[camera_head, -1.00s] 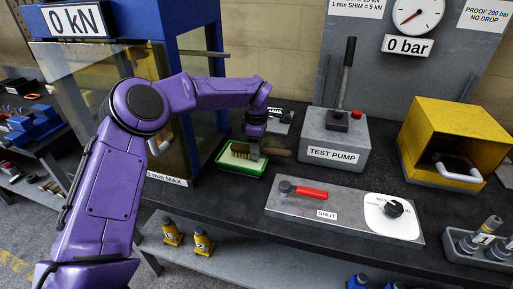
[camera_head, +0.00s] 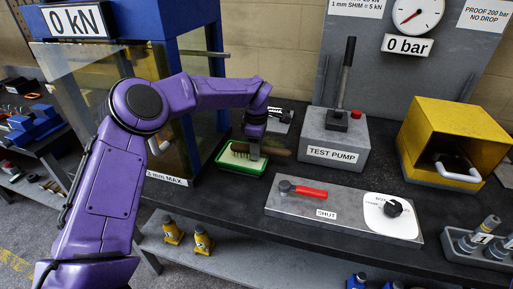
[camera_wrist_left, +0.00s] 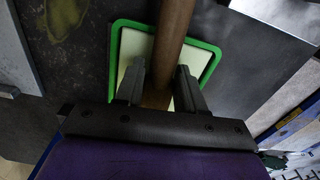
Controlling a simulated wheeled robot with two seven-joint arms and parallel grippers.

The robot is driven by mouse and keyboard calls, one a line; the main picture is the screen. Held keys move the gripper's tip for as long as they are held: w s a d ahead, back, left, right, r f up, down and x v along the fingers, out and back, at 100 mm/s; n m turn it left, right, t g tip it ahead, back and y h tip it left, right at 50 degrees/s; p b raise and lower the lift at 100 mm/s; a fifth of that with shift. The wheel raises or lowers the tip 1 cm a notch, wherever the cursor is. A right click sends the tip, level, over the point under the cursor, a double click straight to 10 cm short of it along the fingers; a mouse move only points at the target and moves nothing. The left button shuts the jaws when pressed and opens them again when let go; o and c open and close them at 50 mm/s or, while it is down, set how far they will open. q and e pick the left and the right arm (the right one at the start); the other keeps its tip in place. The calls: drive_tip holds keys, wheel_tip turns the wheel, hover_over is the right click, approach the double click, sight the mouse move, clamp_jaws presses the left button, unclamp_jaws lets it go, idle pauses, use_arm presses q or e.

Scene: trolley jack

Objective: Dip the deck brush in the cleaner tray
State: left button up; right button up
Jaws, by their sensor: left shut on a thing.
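The cleaner tray (camera_head: 229,167) is a shallow green-rimmed tray with a pale inside on the dark bench, left of the test pump. It also shows in the left wrist view (camera_wrist_left: 209,48). The deck brush (camera_head: 279,152) has a brown wooden handle and lies over the tray, its bristles at the tray's left part. In the left wrist view the brush's brown handle (camera_wrist_left: 175,30) runs between the fingers. My left gripper (camera_head: 254,152) points down and is shut on the brush; it also shows in the left wrist view (camera_wrist_left: 160,88). Whether the bristles touch the tray's floor is hidden. My right gripper is not in view.
The test pump (camera_head: 333,139) stands just right of the tray. A grey valve panel (camera_head: 343,212) with a red lever lies in front of it. A yellow box (camera_head: 452,137) stands at the right. A glass-sided blue press (camera_head: 205,100) stands close on the left.

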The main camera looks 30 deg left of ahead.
use_arm(q)
drive_tip(key=shift+r+p, duration=3.4)
drive_tip(key=shift+r, duration=0.1)
